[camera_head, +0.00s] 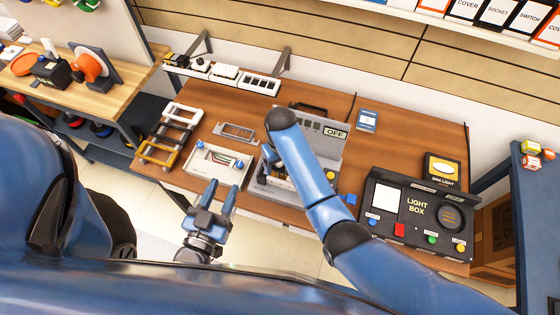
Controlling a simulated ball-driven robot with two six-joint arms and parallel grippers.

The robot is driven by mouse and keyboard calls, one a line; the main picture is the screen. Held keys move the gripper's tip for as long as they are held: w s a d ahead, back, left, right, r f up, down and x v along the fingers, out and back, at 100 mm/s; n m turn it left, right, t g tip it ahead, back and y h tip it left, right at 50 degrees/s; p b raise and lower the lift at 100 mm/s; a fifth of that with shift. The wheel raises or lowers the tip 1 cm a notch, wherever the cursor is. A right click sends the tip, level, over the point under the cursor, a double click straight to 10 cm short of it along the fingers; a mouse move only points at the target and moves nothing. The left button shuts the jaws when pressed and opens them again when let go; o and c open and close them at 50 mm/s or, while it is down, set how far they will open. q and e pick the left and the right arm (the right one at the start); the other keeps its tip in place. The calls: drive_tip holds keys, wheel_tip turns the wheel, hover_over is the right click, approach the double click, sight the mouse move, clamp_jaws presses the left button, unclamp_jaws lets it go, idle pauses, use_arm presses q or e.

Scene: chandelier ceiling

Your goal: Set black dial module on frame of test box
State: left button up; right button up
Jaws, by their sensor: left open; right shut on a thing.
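A grey box with an OFF display (335,133) stands at the middle of the wooden bench; I take it for the test box. My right gripper (272,168) is low over its front left part, half hidden by my own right arm. It is shut on a small piece, mostly hidden, which appears to be the black dial module; whether it touches the frame cannot be told. My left gripper (222,187) is open and empty, fingers pointing away from me, in front of a white box with coloured wires (205,163).
Cover frames (160,152) and a metal plate (237,132) lie to the left. A rail with modules (225,75) runs behind. A black light box (385,215) stands at the right. A blue card (367,120) lies at the back; bare wood surrounds it.

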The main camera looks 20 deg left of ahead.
drive_tip(key=shift+f+b, duration=0.75)
drive_tip(key=shift+f, duration=0.6)
idle(0.9)
drive_tip(key=shift+f, duration=0.1)
idle(0.7)
drive_tip(key=o, duration=1.1)
drive_tip(key=shift+r+p, duration=3)
drive_tip(key=shift+p, duration=0.15)
